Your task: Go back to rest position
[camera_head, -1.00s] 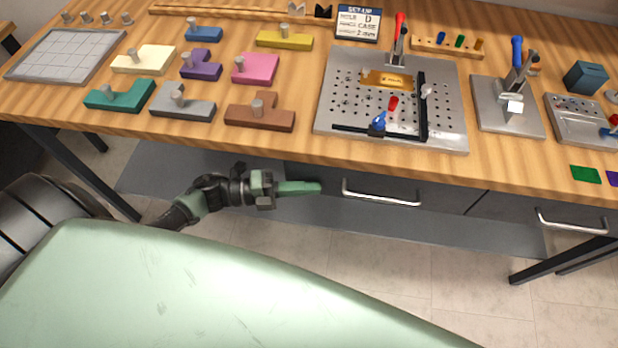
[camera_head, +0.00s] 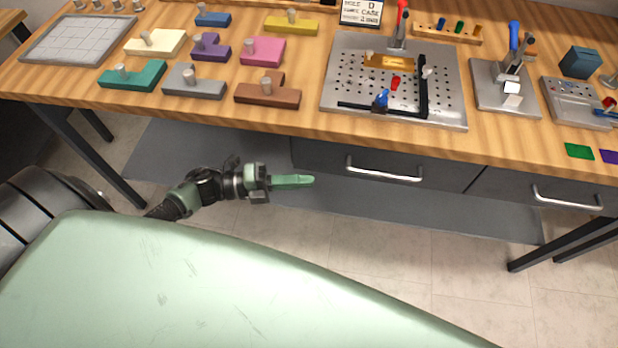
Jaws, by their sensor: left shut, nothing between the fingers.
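My left gripper (camera_head: 292,181) is in front of the workbench, below the level of its top and near a drawer front. Its green fingers are shut with nothing between them, and it points to the right. It is apart from the bench and holds nothing. My right gripper is not in view. The wooden workbench (camera_head: 222,118) spans the upper part of the view.
Several coloured blocks with pegs, such as a brown one (camera_head: 268,93), lie on the bench. A perforated metal plate (camera_head: 447,95) carries a gold piece (camera_head: 388,62). A toggle clamp (camera_head: 512,70) stands to its right. Drawer handles (camera_head: 384,174) stick out below the top. Floor space lies in front.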

